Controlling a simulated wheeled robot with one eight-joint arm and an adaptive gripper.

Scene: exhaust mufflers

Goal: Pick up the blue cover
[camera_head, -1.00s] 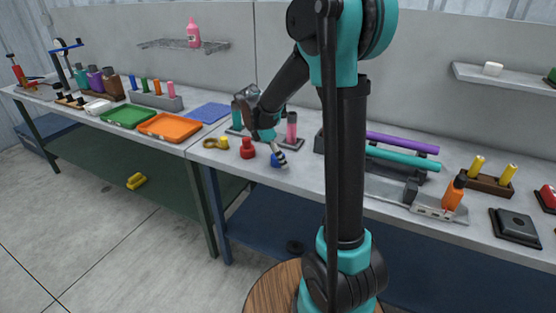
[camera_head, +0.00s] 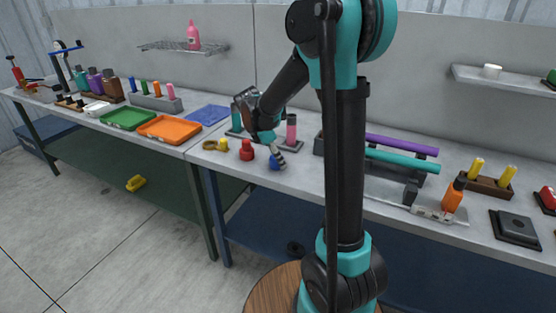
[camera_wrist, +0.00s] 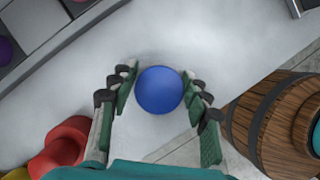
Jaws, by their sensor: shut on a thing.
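The blue cover (camera_wrist: 159,90) is a round, smooth blue piece in the wrist view. It lies between the two fingers of my gripper (camera_wrist: 160,95), which is shut on it. In the head view the blue cover (camera_head: 274,162) shows at the fingertips of my gripper (camera_head: 276,153), at the workbench top near its front edge. The fingers hide part of it there. I cannot tell whether it still touches the bench.
A red cover (camera_head: 247,150) and a yellow piece (camera_head: 222,144) stand just left of my gripper on the workbench (camera_head: 300,178). A pink cylinder (camera_head: 291,130) stands behind. An orange tray (camera_head: 169,128) lies farther left. The bench's front edge is close.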

